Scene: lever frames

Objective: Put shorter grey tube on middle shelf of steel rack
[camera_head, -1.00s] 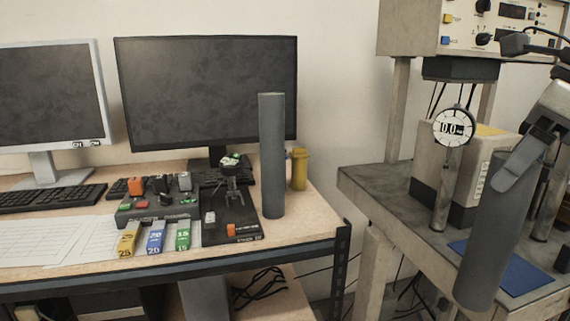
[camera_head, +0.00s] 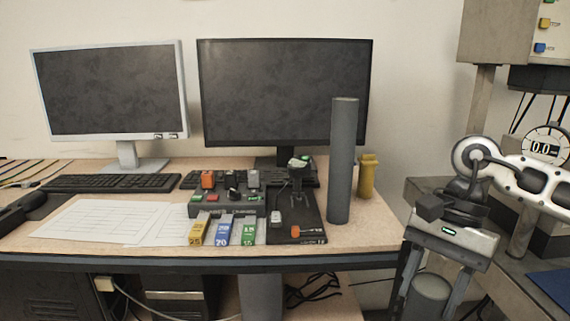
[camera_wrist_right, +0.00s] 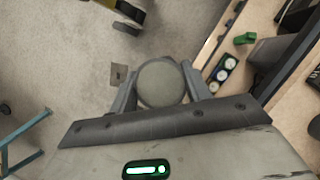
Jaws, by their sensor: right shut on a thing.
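My right gripper (camera_head: 426,301) is shut on a grey tube (camera_head: 428,288), in front of the gap right of the desk. Only the tube's top shows in the head view; its lower part is cut off by the picture's bottom edge. The right wrist view shows its round end (camera_wrist_right: 160,82) between both fingers (camera_wrist_right: 158,88). A second grey tube (camera_head: 342,165) stands upright on the desk. The two lengths cannot be compared in the present frames. The steel rack and my left gripper are not in view.
The wooden desk (camera_head: 110,240) carries two monitors, keyboards, a control panel (camera_head: 229,206), a joystick unit (camera_head: 297,210) and a yellow container (camera_head: 367,177). A machine bench with a dial gauge (camera_head: 544,147) stands at the right. The wrist view shows clear floor (camera_wrist_right: 75,55).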

